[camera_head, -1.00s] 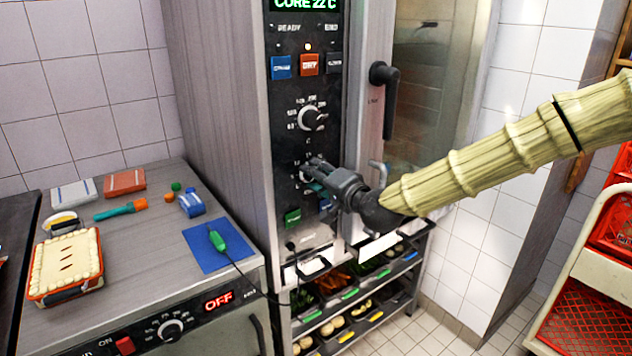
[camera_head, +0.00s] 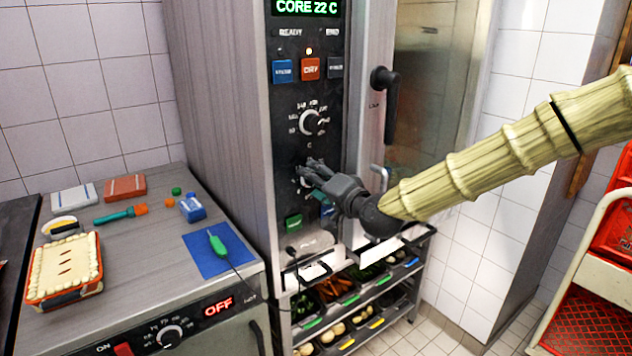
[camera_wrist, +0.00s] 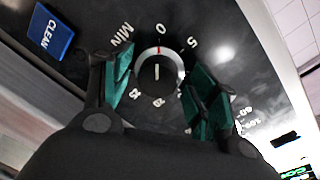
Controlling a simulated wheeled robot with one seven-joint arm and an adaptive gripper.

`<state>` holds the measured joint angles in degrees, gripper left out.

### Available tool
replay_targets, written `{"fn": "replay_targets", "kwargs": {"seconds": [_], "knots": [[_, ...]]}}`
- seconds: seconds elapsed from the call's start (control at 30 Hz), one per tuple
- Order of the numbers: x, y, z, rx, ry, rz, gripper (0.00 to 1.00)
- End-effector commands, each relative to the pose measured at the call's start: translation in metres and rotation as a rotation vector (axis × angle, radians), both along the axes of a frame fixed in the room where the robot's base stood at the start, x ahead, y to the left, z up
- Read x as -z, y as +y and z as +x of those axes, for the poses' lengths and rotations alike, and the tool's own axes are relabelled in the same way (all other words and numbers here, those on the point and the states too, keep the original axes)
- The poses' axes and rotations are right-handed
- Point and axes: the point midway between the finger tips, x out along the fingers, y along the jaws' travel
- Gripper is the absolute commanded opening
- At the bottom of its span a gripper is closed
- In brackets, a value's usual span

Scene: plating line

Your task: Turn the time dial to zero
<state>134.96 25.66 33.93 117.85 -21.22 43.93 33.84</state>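The time dial (camera_wrist: 157,73) is a round dark knob with a pale rim on the black oven panel. In the wrist view its red mark is at the top of the rim, close under the printed 0. In the head view the dial (camera_head: 304,181) is partly hidden by my gripper (camera_head: 312,168). In the wrist view my gripper (camera_wrist: 158,84) has its two green-padded fingers on either side of the dial, with narrow gaps seeming to show. The fingers are apart, and contact with the dial is not clear.
Above is another dial (camera_head: 310,122), with a row of buttons (camera_head: 310,69) higher up. A blue CLEAN button (camera_wrist: 46,33) is near in the wrist view. The oven door handle (camera_head: 386,100) juts out at right. A worktop (camera_head: 150,255) with a pie (camera_head: 65,268) stands left.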

Motion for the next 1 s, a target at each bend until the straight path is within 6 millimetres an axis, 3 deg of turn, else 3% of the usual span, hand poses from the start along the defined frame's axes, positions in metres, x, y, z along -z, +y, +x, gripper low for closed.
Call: {"fn": "replay_targets", "kwargs": {"seconds": [0.43, 1.0], "knots": [[-0.002, -0.007, -0.008, 0.003, 0.000, 0.002, 0.62], [-0.009, -0.059, -0.085, 0.002, 0.000, 0.004, 0.62]]}}
